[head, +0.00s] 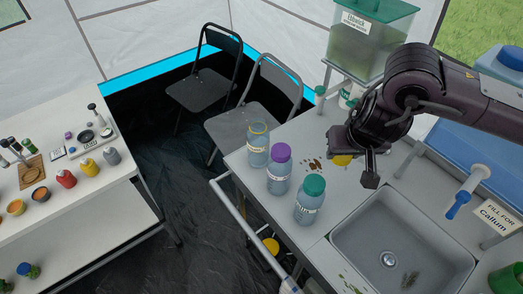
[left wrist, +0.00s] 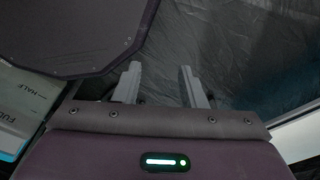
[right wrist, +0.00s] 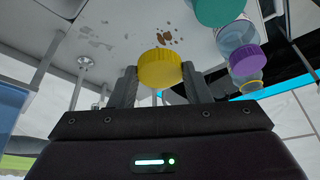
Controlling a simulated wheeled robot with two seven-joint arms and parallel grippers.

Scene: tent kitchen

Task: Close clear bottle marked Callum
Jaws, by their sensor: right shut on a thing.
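A clear bottle (head: 258,148) without a lid stands upright at the counter's left end in the head view; its small label is too small to read. My right gripper (head: 354,164) is shut on a yellow lid (head: 342,160), to the right of the bottles and apart from them. In the right wrist view the yellow lid (right wrist: 160,69) sits between the two fingers.
A purple-capped bottle (head: 279,172) and a green-capped bottle (head: 310,202) stand beside the clear bottle. Brown crumbs lie on the counter near them. The sink (head: 400,245) is at front right, a tap (head: 466,192) beside it. A large dispenser (head: 366,45) stands behind.

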